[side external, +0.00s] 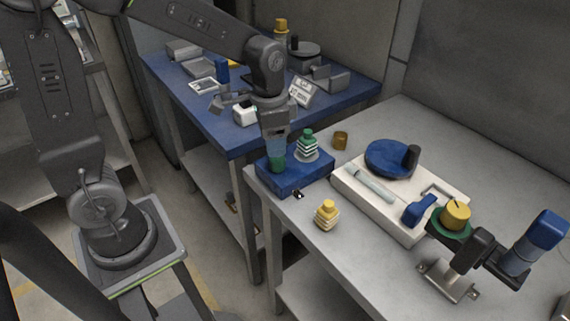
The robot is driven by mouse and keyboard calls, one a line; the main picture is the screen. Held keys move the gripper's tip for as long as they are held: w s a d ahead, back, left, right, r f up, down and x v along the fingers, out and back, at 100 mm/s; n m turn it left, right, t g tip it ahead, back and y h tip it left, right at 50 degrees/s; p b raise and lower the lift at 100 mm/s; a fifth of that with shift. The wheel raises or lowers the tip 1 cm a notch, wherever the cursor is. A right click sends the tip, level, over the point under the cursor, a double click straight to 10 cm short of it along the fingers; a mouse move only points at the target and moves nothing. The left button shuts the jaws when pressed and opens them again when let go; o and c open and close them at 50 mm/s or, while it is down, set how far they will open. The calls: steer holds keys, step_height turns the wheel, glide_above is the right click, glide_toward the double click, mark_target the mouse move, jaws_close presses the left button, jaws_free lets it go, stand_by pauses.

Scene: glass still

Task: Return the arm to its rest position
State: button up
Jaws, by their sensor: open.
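My arm reaches in from the upper left and bends down over the near corner of the grey table. My gripper (276,146) points down above the blue block (312,181). A bluish see-through piece with a green lower end (277,163) shows right at the gripper's tip, over the block. I cannot tell whether the fingers touch it. A clear ribbed glass piece with a green top (307,146) stands upright on the same block, to the right of my gripper and apart from it.
A white tray (350,206) with a blue disc (388,157) lies to the right. A small yellow-topped piece (327,214) and a brown piece (340,141) stand nearby. A black clamp stand (470,255) is at the front right. A cluttered blue table (233,137) stands behind.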

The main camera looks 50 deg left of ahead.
steer(key=s+r+n+t, duration=0.4)
steer(key=s+r, duration=0.4)
steer(key=s, duration=0.5)
steer(key=shift+d+r+n+t, duration=0.4)
steer(key=shift+t, duration=0.1)
